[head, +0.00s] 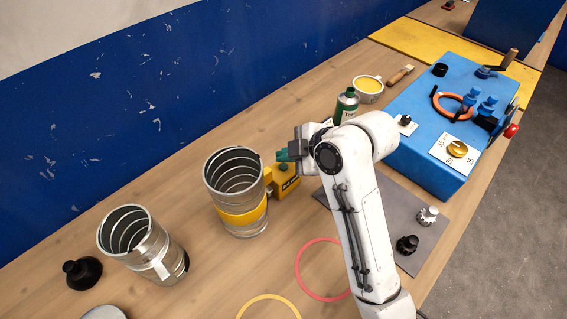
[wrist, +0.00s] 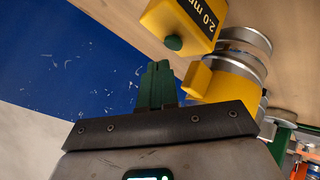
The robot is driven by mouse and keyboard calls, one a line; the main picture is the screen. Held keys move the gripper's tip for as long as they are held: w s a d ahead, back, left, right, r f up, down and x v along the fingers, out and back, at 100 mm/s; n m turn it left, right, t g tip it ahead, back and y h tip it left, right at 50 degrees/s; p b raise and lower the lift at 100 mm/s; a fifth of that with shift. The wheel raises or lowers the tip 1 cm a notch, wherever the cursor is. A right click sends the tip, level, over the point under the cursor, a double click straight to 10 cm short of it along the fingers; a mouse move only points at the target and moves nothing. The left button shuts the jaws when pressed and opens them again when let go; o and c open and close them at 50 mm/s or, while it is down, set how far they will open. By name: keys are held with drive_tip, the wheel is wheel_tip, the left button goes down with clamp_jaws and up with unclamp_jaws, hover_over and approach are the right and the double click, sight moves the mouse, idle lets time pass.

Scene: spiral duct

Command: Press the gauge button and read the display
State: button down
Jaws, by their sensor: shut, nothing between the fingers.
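The yellow gauge (head: 284,190) stands on the bench against the right side of a spiral duct (head: 236,175) with a yellow band. In the wrist view the gauge (wrist: 170,14) shows a dark display (wrist: 203,14) reading "2.0 m…", its end cut off by the picture edge. A round green button (wrist: 173,43) sticks out of the gauge. My gripper (head: 282,156) is shut and empty, just above the gauge. In the wrist view its green fingers (wrist: 157,68) end close to the button, with a small gap visible between them in the picture.
A second spiral duct (head: 138,240) stands at left, beside a black cap (head: 82,272). A green bottle (head: 346,104) and a yellow-filled tin (head: 368,88) stand behind my arm. A blue block (head: 420,165) with fittings is at right. Red (head: 300,270) and yellow rings lie in front.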

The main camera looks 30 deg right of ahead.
sight(287, 168)
drive_tip(key=shift+r+p, duration=2.25)
drive_tip(key=shift+r, duration=0.25)
drive_tip(key=shift+s+f, duration=0.1)
drive_tip(key=shift+f, duration=0.05)
